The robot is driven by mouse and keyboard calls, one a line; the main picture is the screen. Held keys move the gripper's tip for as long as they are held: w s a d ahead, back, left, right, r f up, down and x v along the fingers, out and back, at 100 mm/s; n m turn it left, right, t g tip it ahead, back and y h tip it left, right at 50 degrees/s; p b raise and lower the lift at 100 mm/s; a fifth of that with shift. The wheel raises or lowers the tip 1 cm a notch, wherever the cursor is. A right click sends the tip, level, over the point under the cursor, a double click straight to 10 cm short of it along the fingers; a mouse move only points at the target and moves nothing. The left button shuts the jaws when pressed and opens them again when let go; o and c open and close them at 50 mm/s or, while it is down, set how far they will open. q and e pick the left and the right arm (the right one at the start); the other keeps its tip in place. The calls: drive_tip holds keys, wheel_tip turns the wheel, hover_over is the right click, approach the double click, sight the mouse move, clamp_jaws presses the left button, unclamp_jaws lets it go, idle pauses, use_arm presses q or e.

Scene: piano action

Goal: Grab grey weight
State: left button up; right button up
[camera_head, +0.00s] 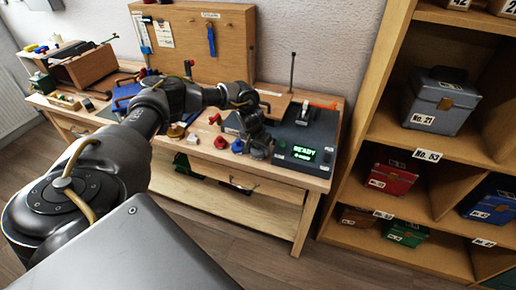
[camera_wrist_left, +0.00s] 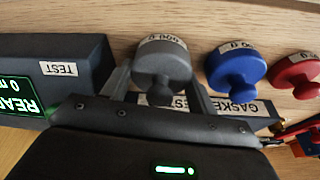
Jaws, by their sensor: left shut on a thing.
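The grey weight (camera_wrist_left: 162,62) is a round knobbed piece with a white label, seen in the left wrist view at top centre. My left gripper (camera_wrist_left: 160,82) has one finger on each side of it and is shut on it. It appears to be at the front edge of the bench; whether it is lifted cannot be told. In the head view my left gripper (camera_head: 258,150) is low over the bench front and largely hides the weight. My right gripper is not in view.
A blue weight (camera_wrist_left: 235,68) and a red weight (camera_wrist_left: 295,75) stand in a row beside the grey one. A dark test device (camera_head: 305,140) with a green READY display is close by. A shelf (camera_head: 400,135) with labelled boxes stands right.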

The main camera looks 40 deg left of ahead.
use_arm(q)
drive_tip(key=shift+w+a, duration=0.1)
drive_tip(key=c, duration=0.3)
drive_tip(key=shift+r, duration=0.1)
